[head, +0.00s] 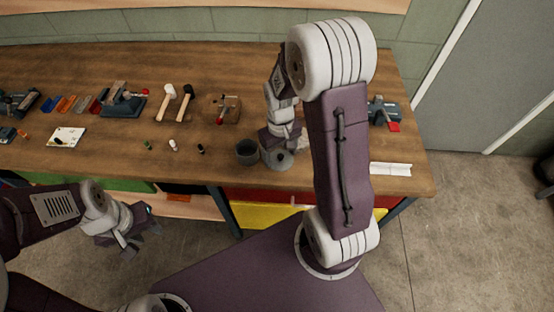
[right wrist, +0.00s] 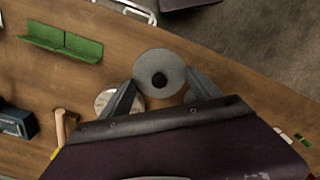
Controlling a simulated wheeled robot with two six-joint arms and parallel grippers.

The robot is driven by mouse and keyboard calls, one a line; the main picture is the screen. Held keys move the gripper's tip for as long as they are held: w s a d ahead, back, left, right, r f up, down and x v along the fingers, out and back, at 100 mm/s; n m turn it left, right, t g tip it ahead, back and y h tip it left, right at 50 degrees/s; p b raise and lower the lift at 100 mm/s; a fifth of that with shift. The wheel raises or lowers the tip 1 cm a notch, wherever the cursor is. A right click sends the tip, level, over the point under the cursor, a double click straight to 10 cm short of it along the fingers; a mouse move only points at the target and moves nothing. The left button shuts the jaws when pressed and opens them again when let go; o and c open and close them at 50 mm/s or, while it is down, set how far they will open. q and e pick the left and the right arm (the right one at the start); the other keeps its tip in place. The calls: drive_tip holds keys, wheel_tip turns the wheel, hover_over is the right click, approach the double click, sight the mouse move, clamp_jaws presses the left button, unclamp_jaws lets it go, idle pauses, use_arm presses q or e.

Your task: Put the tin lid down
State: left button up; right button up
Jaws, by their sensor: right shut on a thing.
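The tin lid (right wrist: 144,65) is a round grey disc with a dark centre, held between the fingertips of my right gripper (right wrist: 160,82) in the right wrist view. The right gripper (head: 279,150) is shut on it at its edges. In the head view the grey lid (head: 283,160) shows under the gripper near the bench's front edge; I cannot tell whether it touches the bench. A dark grey open tin (head: 247,152) stands just left of it. My left gripper (head: 141,241) is empty, with its fingers apart, in front of the bench.
The wooden bench (head: 75,173) carries two mallets (head: 175,102), a vise (head: 123,104), a wooden block (head: 213,116) and several small bottles left of the tin. A green angled piece (right wrist: 62,41) and a pale round thing (right wrist: 104,101) lie near the lid in the wrist view.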

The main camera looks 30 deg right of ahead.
sight(276, 156)
drive_tip(key=shift+w+a+f, duration=0.2)
drive_tip(key=shift+w+f, duration=0.05)
drive_tip(key=shift+w, duration=0.2)
drive_tip(key=shift+w+a+f, duration=0.15)
drive_tip(key=shift+w+f, duration=0.05)
drive_tip(key=shift+w, duration=0.2)
wheel_tip(276, 156, down, 4)
drive_tip(key=shift+s+d+r, duration=0.1)
drive_tip(key=shift+s, duration=0.05)
drive_tip(key=shift+f, duration=0.2)
drive_tip(key=o, duration=1.3)
